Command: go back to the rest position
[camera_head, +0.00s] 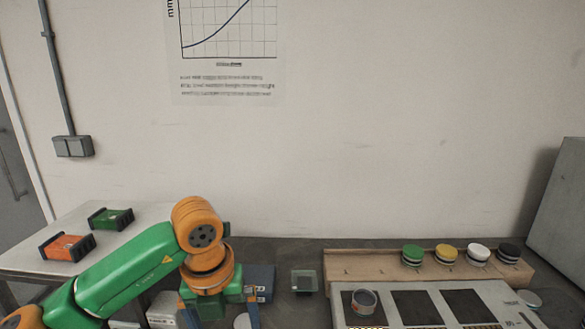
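My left arm, green and orange, comes in from the lower left. Its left gripper (221,317) points down over the dark worktop, left of the middle at the bottom edge. Its two blue-grey fingers stand wide apart, so it looks open, and I see nothing held between them. The fingertips run close to or past the bottom edge. My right gripper and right arm are not in this view.
A wooden rack (380,262) holds green, yellow, white and black round-topped pieces at the right. Before it lies a grey panel (490,291) with dark squares and a round grey cup (364,301). A small glassy block (304,281) stands mid-table. Orange (67,246) and green (110,218) blocks lie left.

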